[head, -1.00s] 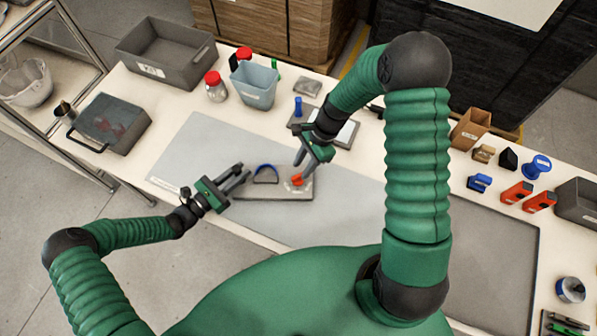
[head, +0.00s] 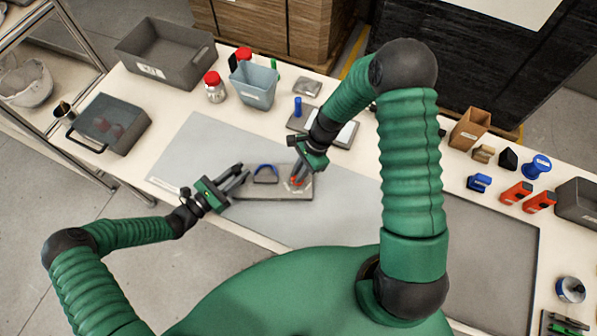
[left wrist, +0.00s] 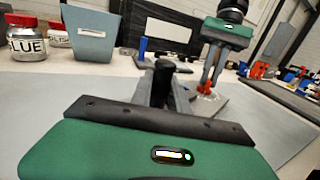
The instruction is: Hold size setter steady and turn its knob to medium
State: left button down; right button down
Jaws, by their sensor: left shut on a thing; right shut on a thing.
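In the left wrist view the red knob (left wrist: 206,95) shows under my right gripper's fingers. The dial's markings are too small to read.
Behind the mat stand a blue-grey bin (head: 254,84), red-lidded jars (head: 214,86) and a grey tray (head: 165,52). Blue and orange parts stand at the right. The mat around the board is mostly clear.

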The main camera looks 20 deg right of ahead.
jog(key=shift+w, duration=0.1)
jog(key=n+g, duration=0.1)
jog(key=n, duration=0.2)
jog(key=n+g+h, duration=0.1)
jog(key=n, duration=0.1)
jog(key=shift+w+a+n, duration=0.1)
jog(key=shift+n, duration=0.3)
pick_arm(q)
jog(key=shift+s, duration=0.1)
pick_arm(e)
jog(key=n, duration=0.3)
jog(key=n+g+h, duration=0.1)
jog(key=n, duration=0.1)
jog(key=shift+a+n+g+h, duration=0.1)
jog(key=shift+n+g+h, duration=0.2)
jog(key=shift+n, duration=0.1)
pick_arm(q)
jog(key=shift+d, duration=0.1)
pick_arm(e)
jog(key=c, duration=1.5)
grip_release()
jog(key=v, duration=1.2)
